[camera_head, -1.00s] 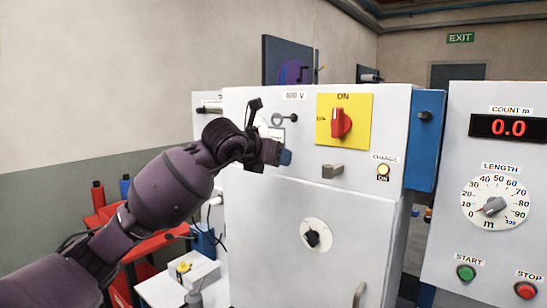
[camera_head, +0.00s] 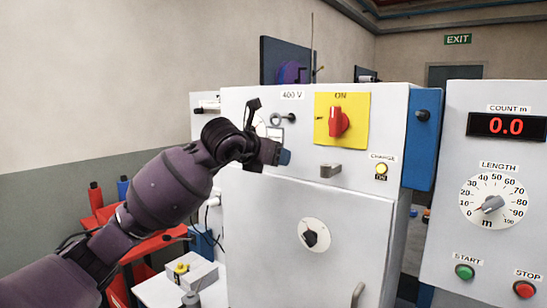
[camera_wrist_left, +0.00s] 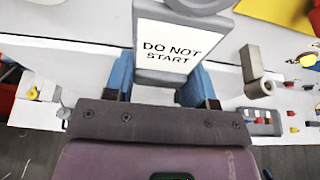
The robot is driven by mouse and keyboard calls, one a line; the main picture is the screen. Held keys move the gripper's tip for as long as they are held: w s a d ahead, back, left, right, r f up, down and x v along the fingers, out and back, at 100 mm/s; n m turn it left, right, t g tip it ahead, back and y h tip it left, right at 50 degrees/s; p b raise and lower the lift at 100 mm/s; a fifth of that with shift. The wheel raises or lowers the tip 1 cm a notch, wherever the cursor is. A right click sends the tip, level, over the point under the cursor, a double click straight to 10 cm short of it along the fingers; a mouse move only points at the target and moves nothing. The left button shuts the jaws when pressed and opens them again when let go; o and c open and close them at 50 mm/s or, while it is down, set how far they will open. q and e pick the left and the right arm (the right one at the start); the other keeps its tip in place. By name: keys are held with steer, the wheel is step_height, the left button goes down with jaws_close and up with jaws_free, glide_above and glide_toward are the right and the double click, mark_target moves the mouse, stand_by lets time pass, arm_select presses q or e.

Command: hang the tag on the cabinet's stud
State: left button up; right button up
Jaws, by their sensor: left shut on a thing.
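The tag is a white card lettered DO NOT START in a grey frame, and it fills the upper middle of the left wrist view (camera_wrist_left: 170,45). My left gripper (camera_wrist_left: 160,82) is shut on its lower end between two blue fingertips. In the head view this gripper (camera_head: 284,156) is in front of the upper left of the grey cabinet (camera_head: 270,215). The tag's edge (camera_head: 276,133) shows just above it there. A dark round stud (camera_head: 292,117) is on the cabinet front beside a thin ring. Whether the ring is around the stud I cannot tell. My right gripper is out of view.
A red knob (camera_head: 338,122) on a yellow plate and a grey block (camera_head: 330,170) are right of the gripper. A dial (camera_head: 310,235) is lower down. A control panel (camera_head: 450,190) stands at the right, and a red rack (camera_head: 150,243) at the lower left.

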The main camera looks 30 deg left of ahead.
arm_select(q)
steer(key=shift+f, duration=0.2)
steer(key=o, duration=1.1)
steer(key=shift+s, duration=0.1)
steer(key=shift+f+v, duration=0.1)
steer(key=shift+v, duration=2.1)
steer(key=shift+f+v, duration=0.15)
steer(key=shift+v, duration=2.05)
